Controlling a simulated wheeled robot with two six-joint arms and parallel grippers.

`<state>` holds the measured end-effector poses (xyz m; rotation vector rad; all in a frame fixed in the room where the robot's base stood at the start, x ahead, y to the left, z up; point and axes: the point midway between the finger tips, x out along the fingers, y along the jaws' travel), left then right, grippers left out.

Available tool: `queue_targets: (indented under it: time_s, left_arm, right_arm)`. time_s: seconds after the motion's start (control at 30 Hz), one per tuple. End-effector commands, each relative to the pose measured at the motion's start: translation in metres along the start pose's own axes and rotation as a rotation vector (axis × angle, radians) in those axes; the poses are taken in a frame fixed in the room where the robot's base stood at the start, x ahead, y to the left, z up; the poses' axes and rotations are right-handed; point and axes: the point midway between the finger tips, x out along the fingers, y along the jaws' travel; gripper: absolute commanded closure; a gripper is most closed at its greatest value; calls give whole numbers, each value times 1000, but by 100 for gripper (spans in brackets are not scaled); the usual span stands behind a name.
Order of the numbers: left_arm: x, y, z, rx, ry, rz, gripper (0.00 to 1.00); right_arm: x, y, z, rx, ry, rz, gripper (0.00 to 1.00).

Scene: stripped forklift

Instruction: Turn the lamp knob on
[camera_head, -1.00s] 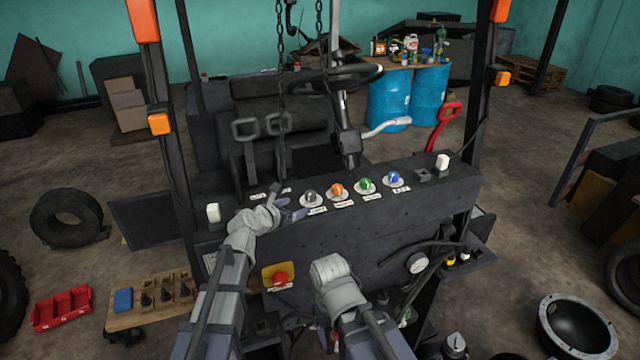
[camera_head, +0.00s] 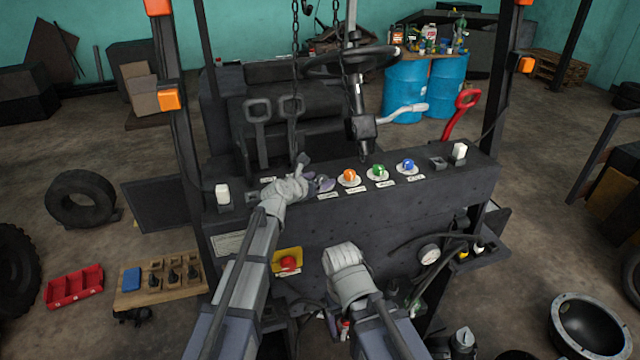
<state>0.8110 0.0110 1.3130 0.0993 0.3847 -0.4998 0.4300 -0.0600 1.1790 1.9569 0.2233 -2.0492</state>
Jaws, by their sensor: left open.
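A dark forklift dashboard (camera_head: 400,213) carries a row of knobs on pale round plates. An orange knob (camera_head: 349,176), a green knob (camera_head: 378,172) and a blue knob (camera_head: 408,166) show clearly. Their small labels are too small to read, so I cannot tell which is the lamp knob. My left gripper (camera_head: 315,172) is open at the row's left end, just left of the orange knob.
A red button on a yellow plate (camera_head: 287,262) sits on the dashboard's front. White switches (camera_head: 222,194) and (camera_head: 459,151) stand at the ends. Two grey levers (camera_head: 258,125) and the steering wheel (camera_head: 350,62) rise behind. Chains hang above the levers.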

Motion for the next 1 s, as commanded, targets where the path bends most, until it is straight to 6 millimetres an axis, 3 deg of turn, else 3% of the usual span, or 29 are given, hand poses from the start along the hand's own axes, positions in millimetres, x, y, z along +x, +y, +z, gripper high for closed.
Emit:
queue_targets:
  time_s: [0.3,1.0]
  left_arm:
    - [6,0,0,0,0,0,23]
    - [6,0,0,0,0,0,100]
  right_arm:
    - [2,0,0,-1,0,0,23]
    - [2,0,0,-1,0,0,23]
